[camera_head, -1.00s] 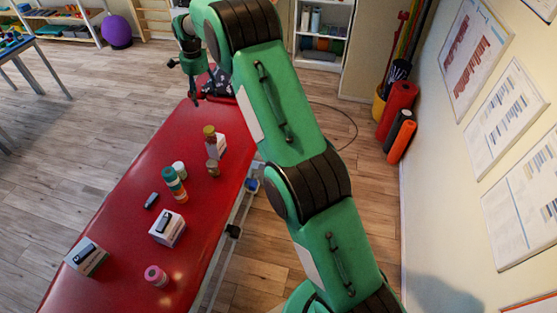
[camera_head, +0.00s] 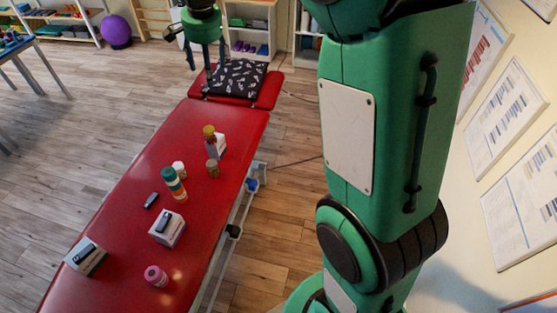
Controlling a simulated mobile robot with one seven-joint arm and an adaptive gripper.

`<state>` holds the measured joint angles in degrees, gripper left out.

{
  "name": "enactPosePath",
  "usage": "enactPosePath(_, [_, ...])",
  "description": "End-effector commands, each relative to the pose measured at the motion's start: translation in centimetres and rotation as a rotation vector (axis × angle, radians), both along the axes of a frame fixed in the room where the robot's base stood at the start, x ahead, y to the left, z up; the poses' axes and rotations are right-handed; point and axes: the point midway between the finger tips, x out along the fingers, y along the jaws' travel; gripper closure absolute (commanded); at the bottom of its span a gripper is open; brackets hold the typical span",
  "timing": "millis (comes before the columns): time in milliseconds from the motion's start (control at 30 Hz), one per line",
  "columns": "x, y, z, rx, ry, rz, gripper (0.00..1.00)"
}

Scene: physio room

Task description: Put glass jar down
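My gripper (camera_head: 205,60) is high at the top of the view, above the far end of the red treatment table (camera_head: 120,215). Its dark green fingers hang apart and I see nothing between them. I cannot tell for sure which thing is the glass jar. My gripper is well away from all of these.
The table also bears a white box (camera_head: 167,229), another box (camera_head: 86,257), a pink roll (camera_head: 156,276), a dark small item (camera_head: 151,201) and a yellow-topped bottle (camera_head: 209,133). A patterned black cushion (camera_head: 236,78) lies at the far end.

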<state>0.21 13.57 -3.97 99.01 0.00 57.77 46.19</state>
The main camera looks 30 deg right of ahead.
Motion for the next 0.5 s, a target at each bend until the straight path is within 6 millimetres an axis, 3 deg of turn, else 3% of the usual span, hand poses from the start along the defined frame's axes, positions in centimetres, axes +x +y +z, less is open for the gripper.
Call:
enactPosePath(200, [-6.0,0.1,3.0,-0.027,-0.037,0.105,0.31])
enactPosePath(500, [-14.3,0.1,5.3,-0.072,-0.084,0.249,0.31])
